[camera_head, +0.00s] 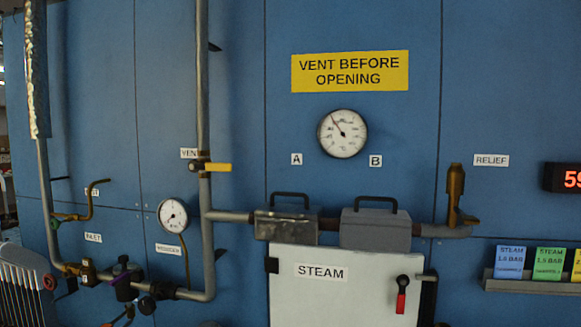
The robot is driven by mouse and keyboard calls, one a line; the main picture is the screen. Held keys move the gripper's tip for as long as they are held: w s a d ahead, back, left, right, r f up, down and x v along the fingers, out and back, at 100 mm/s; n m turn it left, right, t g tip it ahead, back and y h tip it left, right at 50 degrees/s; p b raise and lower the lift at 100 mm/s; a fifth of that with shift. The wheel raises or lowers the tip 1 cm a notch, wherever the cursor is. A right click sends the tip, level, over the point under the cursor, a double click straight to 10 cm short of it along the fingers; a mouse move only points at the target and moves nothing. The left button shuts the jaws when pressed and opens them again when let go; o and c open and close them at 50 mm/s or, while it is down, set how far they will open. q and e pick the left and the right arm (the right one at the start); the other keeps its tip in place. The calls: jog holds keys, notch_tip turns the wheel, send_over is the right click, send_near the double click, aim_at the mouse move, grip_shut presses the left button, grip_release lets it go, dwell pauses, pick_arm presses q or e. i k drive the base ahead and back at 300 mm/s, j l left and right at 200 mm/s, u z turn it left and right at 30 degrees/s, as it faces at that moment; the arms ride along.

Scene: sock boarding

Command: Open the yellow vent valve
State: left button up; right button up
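The yellow vent valve (217,167) sits on the vertical grey pipe (203,90) left of the picture's middle, beside a label that reads VENT, partly hidden by the pipe. Its yellow lever lies level, pointing right, across the line of the pipe. Nothing touches the lever. Neither of my grippers shows in the head view.
A yellow sign (350,71) reads VENT BEFORE OPENING above a large dial gauge (342,133). A white STEAM door (345,295) with a red-handled latch (401,300) stands below two grey boxes with black handles. A smaller gauge (173,215) is lower left. Space right of the lever is clear.

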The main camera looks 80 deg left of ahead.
aim_at(194, 166)
jog(key=u, duration=3.2)
